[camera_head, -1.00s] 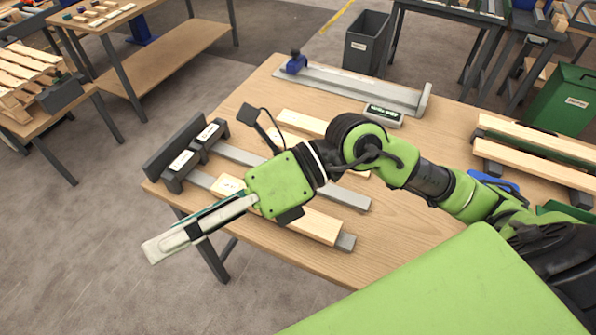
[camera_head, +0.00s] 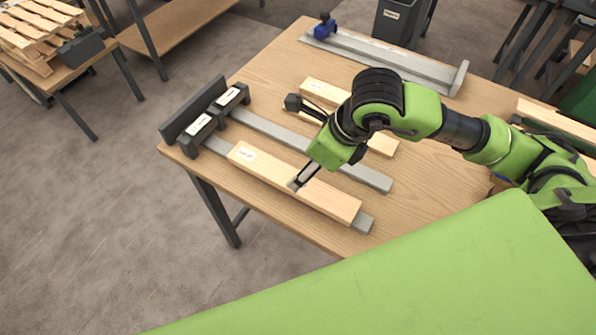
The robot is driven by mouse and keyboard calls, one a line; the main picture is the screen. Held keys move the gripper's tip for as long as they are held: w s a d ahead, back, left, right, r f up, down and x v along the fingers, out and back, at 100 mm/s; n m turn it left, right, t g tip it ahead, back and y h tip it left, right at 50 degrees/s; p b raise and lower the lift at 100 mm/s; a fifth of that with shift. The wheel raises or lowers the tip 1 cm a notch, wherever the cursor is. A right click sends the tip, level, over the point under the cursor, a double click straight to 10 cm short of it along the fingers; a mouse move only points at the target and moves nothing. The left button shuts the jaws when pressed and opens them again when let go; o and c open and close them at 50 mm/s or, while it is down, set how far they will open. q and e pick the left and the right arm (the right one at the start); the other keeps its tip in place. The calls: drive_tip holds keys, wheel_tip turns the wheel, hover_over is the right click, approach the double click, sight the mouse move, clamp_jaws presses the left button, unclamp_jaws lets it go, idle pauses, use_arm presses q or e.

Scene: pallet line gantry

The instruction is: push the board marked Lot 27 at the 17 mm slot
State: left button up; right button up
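A light wooden board (camera_head: 262,174) with a small white label near its left end lies on the nearer grey rail; the label is too small to read surely. Its left end points at a dark slot block (camera_head: 203,131) with a white label, a short way off. A second labelled slot block (camera_head: 232,97) stands behind it at the head of the farther rail. Their slot sizes cannot be read. My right gripper (camera_head: 297,184) points down at the board's middle, its fingers together at the top face; whether they touch it is unclear. My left gripper is out of view.
The farther grey rail (camera_head: 356,175) is bare. Another board (camera_head: 322,91) lies behind it, partly hidden by my arm. A grey fixture (camera_head: 390,62) with a blue clamp (camera_head: 325,27) lies at the table's back. A dark stop plate (camera_head: 193,108) stands at the left edge.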

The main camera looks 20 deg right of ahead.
sight(281, 173)
drive_tip(key=p+x, duration=0.1)
drive_tip(key=x, duration=0.6)
drive_tip(key=shift+w+a+f, duration=0.1)
drive_tip(key=shift+w+f, duration=0.1)
drive_tip(key=shift+f, duration=0.15)
drive_tip(key=c, duration=1.4)
drive_tip(key=shift+a+f+b, duration=0.1)
drive_tip(key=shift+b, duration=0.25)
drive_tip(key=shift+w+a+b, duration=0.45)
drive_tip(key=shift+w+a, duration=0.5)
drive_tip(key=shift+w, duration=0.3)
drive_tip(key=shift+w+a, duration=0.15)
drive_tip(key=shift+w, duration=0.05)
